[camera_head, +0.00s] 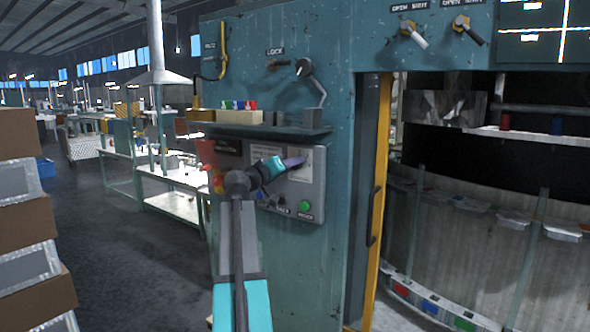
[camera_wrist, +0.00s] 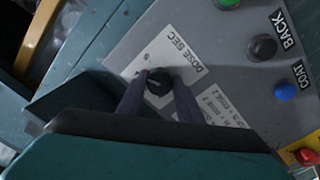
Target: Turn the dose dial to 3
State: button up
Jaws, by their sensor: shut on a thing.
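The dose dial (camera_wrist: 159,82) is a small black knob on a white plate marked "DOSE SEC" in the wrist view. My gripper (camera_wrist: 158,90) reaches it from below in that view, with one dark finger on each side, shut on the knob. In the head view my gripper (camera_head: 296,163) is at the upper right of the grey control panel (camera_head: 312,200), in front of the white plate. The fingers and arm hide the dial there. The number the dial points to is too small to read.
On the panel near the dial are a green button (camera_wrist: 229,2), a black knob (camera_wrist: 263,47), a blue button (camera_wrist: 285,92) and a red knob (camera_wrist: 307,156). A shelf (camera_head: 262,129) with small items juts out above the panel. A yellow-edged doorway (camera_head: 379,200) opens at right.

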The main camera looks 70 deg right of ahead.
jog(key=shift+a+f+n+p, duration=0.15)
jog(key=shift+n+p, duration=0.4)
jog(key=shift+n, duration=1.75)
jog(key=shift+f+n+p, duration=0.15)
jog(key=shift+n+p, duration=0.45)
jog(key=shift+n, duration=1.7)
jog(key=shift+a+f+n+p, duration=0.15)
jog(key=shift+n+p, duration=0.4)
jog(key=shift+n, duration=1.75)
jog(key=shift+d, duration=0.1)
jog(key=o, duration=1)
jog(key=shift+t, duration=0.3)
jog(key=shift+o, duration=0.2)
jog(key=shift+r, duration=0.2)
